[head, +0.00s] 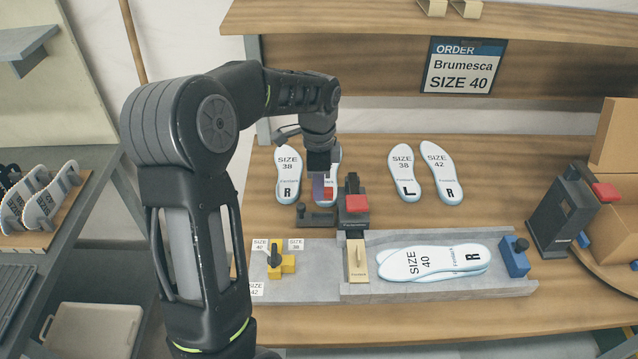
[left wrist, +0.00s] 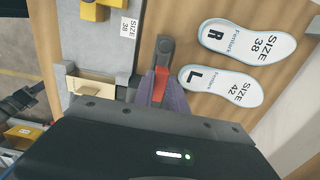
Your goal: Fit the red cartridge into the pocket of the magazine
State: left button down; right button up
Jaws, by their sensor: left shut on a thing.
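My left gripper (head: 322,186) is shut on the red cartridge (head: 328,194). In the left wrist view the cartridge (left wrist: 160,84) shows as a red strip between the purple fingers (left wrist: 163,92). A low dark grey holder (head: 316,219) with a round end stands just below the gripper. It also shows in the left wrist view (left wrist: 165,52). I cannot tell whether the cartridge touches it. Right beside it a dark stand (head: 354,219) carries another red block (head: 357,204). Which of these is the magazine, and its pocket, I cannot make out. My right gripper is out of view.
A grey tray (head: 310,284) in front holds a yellow block (head: 281,264), a brass latch (head: 357,262), a blue block (head: 514,257) and size 40 insoles (head: 437,262). Several insoles lie behind. A dark box (head: 562,215) stands at the right.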

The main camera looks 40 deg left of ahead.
pick_arm(q)
jog(key=shift+f+b, duration=2.05)
jog(key=shift+f, duration=0.85)
jog(key=shift+f+b, duration=0.7)
jog(key=shift+f, duration=0.5)
jog(key=c, duration=1.3)
grip_release()
jog(key=shift+o, duration=0.2)
notch_tip(320, 180, up, 8)
jog(key=shift+b, duration=0.4)
jog(key=shift+f, duration=0.1)
